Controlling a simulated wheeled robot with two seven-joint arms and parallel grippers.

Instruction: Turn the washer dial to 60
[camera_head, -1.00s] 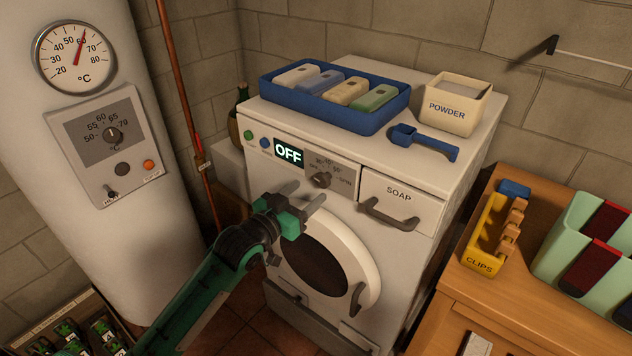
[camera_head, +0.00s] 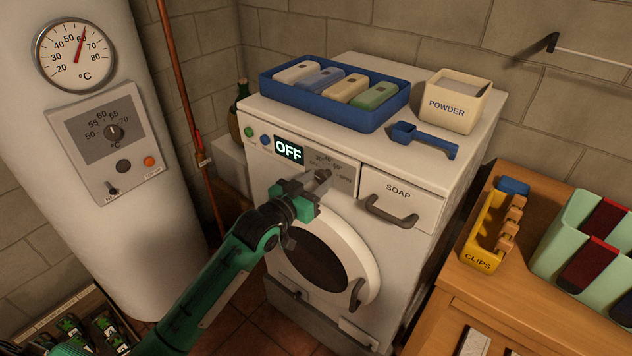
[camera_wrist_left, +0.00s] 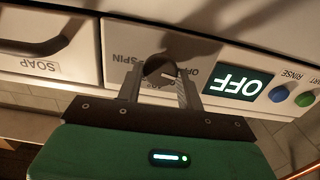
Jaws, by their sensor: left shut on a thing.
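The white washer (camera_head: 258,172) stands in the middle of the head view, with a display (camera_head: 289,150) reading OFF. Its dark round dial (camera_wrist_left: 158,66) is on the front panel between the display and the soap drawer. My left gripper (camera_head: 318,183) is at the panel, its two fingers on either side of the dial and shut on it. In the left wrist view the gripper (camera_wrist_left: 161,77) appears with the panel upside down. The gripper hides most of the dial and part of its scale in the head view. The dial's exact setting cannot be read. My right gripper is not in view.
The soap drawer handle (camera_head: 390,212) juts out right of the dial. The round door (camera_head: 368,262) is below. A blue tray (camera_head: 318,113), powder box (camera_head: 452,104) and blue scoop (camera_head: 425,141) are on top. A boiler (camera_head: 165,225) with its own dial stands left.

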